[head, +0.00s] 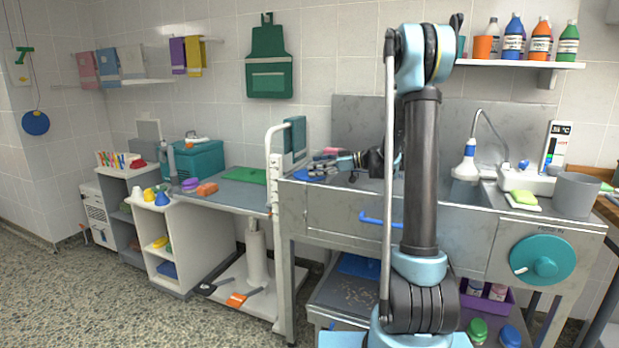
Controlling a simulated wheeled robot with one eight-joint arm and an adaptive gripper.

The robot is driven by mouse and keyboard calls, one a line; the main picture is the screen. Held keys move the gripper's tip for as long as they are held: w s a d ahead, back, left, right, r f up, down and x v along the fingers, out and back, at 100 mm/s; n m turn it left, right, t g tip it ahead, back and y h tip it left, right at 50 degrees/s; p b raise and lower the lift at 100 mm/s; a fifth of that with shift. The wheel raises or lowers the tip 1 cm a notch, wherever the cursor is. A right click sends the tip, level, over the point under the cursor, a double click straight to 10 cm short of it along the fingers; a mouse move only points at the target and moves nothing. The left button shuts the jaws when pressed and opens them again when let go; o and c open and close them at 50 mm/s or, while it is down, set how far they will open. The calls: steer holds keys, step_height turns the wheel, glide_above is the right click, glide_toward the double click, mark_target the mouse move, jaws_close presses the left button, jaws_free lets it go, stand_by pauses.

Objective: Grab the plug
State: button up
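I cannot pick out the plug for certain in this view; it may be hidden or too small to tell. My gripper (326,165) is at the left end of the steel sink unit (459,222), pointing left. It is beside small dark and grey items, a pink item (333,151) and a blue item (309,175). Its fingers are too small and mixed with these items to show whether they are open or shut, or touch anything. My upright arm hides the middle of the sink unit.
A white sprayer (465,162) stands right of my arm, with a grey cup (576,194) and a green sponge (524,197) further right. A grooming table (228,190) is further left. Bottles line the shelf above.

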steer(key=shift+x, duration=1.05)
steer(key=c, duration=1.3)
steer(key=shift+s, duration=0.1)
steer(key=shift+c, duration=0.2)
